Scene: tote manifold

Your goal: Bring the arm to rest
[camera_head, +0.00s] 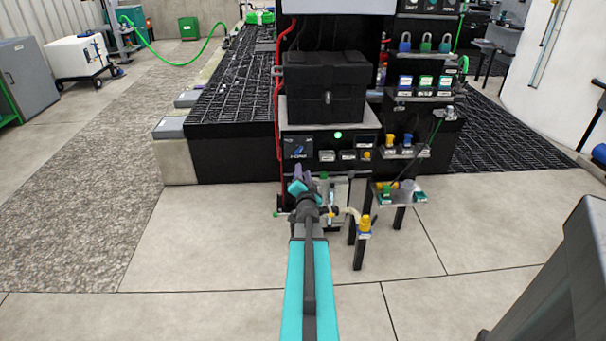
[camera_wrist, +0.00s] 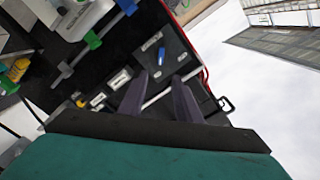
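My teal arm reaches forward from the bottom of the head view toward the black station. My gripper (camera_head: 300,182) is at its far end, in front of the station's lower part. In the wrist view my gripper (camera_wrist: 159,80) shows two dark purple fingers with a clear gap between them. It is open, and I see nothing held. Behind the fingers is the dark station panel (camera_wrist: 178,58) with a blue mark and white labels. The head view shows this panel (camera_head: 298,146) beyond the gripper. Whether the fingers touch anything I cannot tell.
A black tote (camera_head: 325,85) stands on the station above the panel. A small shelf (camera_head: 412,197) with yellow and green fittings is right of the gripper. A yellow-topped fitting (camera_head: 364,226) on a post stands nearer. Open concrete floor (camera_head: 200,250) lies left of the arm.

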